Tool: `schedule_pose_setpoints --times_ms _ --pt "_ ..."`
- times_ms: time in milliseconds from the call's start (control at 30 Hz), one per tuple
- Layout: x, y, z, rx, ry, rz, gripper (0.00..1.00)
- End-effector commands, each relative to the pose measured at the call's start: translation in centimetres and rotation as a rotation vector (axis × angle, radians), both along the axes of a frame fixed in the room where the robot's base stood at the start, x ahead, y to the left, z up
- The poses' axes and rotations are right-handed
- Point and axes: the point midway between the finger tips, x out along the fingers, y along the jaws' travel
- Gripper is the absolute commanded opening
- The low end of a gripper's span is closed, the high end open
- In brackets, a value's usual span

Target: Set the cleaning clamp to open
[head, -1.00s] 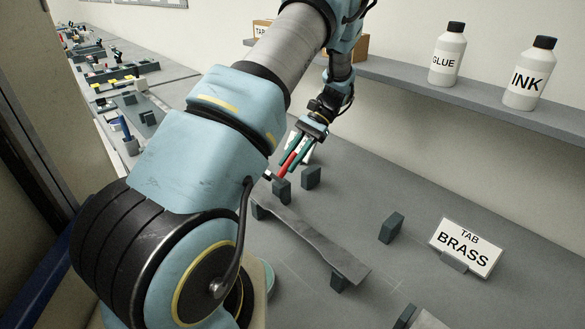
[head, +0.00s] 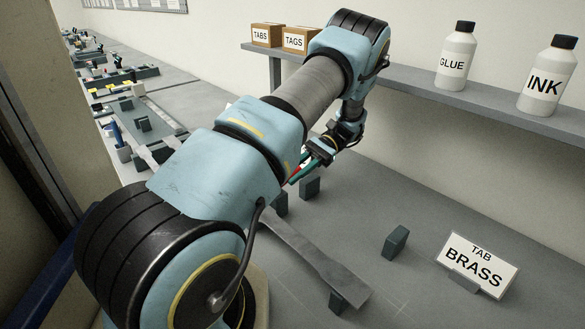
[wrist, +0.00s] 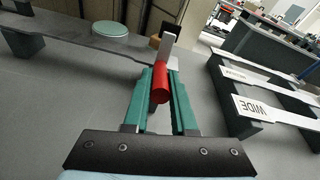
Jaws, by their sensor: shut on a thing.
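My gripper (wrist: 161,88) has green fingers shut on a red cylinder (wrist: 160,83) in the wrist view. A flat grey piece (wrist: 168,50) with a dark end rises beyond the red cylinder. I cannot tell whether this red-handled thing is part of the cleaning clamp or a loose tool. In the head view my gripper (head: 297,175) is partly hidden behind my arm, with a little red showing between its fingers. No label in view names the cleaning clamp, and I cannot identify it for certain.
A long grey metal bar (head: 312,257) rests on dark blocks below my gripper. Dark blocks (head: 396,242) stand on the bench near a TAB BRASS sign (head: 478,264). A shelf (head: 440,100) holds glue, ink and boxes. A rack with a WIDE label (wrist: 256,108) stands at the wrist view's right.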

Motion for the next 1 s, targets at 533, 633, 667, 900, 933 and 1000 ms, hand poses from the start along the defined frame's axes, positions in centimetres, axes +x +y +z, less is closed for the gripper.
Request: schedule_pose_setpoints --times_ms 533,633,667,900,933,1000 --pt "-0.26 -0.03 -0.15 0.004 0.005 -0.001 0.39" --pt "-0.25 -0.02 -0.12 0.005 0.005 -0.001 0.51" --pt "-0.26 -0.02 -0.11 0.005 0.005 -0.001 0.54" --pt "-0.24 0.00 -0.07 0.005 0.005 -0.001 0.55" --pt "-0.24 0.00 -0.07 0.005 0.005 -0.001 0.55" --pt "-0.24 0.00 -0.06 0.006 0.004 -0.001 0.55"
